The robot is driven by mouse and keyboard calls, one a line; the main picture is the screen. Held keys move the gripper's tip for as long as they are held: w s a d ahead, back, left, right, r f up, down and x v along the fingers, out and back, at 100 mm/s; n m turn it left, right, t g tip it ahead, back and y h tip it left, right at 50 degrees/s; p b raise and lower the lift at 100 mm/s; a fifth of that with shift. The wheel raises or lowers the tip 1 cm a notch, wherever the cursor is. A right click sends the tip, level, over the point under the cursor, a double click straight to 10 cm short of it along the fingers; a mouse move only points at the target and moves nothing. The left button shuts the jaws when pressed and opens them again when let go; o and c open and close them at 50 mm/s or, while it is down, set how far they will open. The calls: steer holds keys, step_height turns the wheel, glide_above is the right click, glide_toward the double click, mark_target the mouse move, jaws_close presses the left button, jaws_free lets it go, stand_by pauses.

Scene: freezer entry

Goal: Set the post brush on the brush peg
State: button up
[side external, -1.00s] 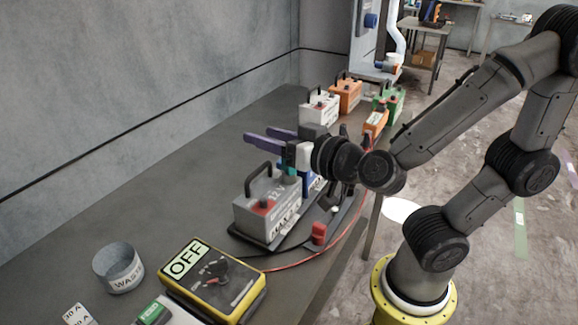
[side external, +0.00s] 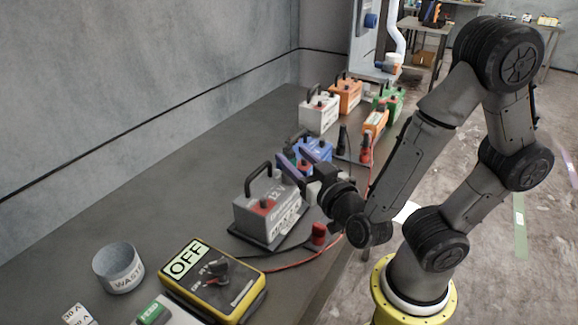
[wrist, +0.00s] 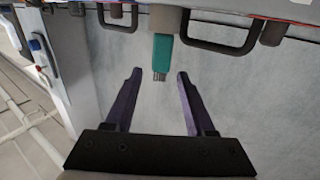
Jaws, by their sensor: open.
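My gripper (side external: 294,158) is open, low over the bench beside the grey battery, with two purple fingers. In the wrist view its fingertips (wrist: 159,74) are spread with a gap between them. The post brush (wrist: 162,53) shows there as a teal body with grey bristles and a pale upper part. Its bristle end appears between the fingertips, with space on both sides. I cannot tell its depth from the fingers. In the side view the brush is not clearly visible around my gripper. I cannot make out the brush peg.
The grey battery (side external: 262,215) stands close to my gripper, and a blue battery (side external: 315,150) is behind. White (side external: 319,111), orange (side external: 346,92) and green (side external: 385,97) batteries stand farther back. A yellow OFF box (side external: 213,282) and waste cup (side external: 118,267) are in front.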

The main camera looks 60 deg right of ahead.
mark_target(285, 148)
steer(key=shift+x, duration=3)
jaws_close()
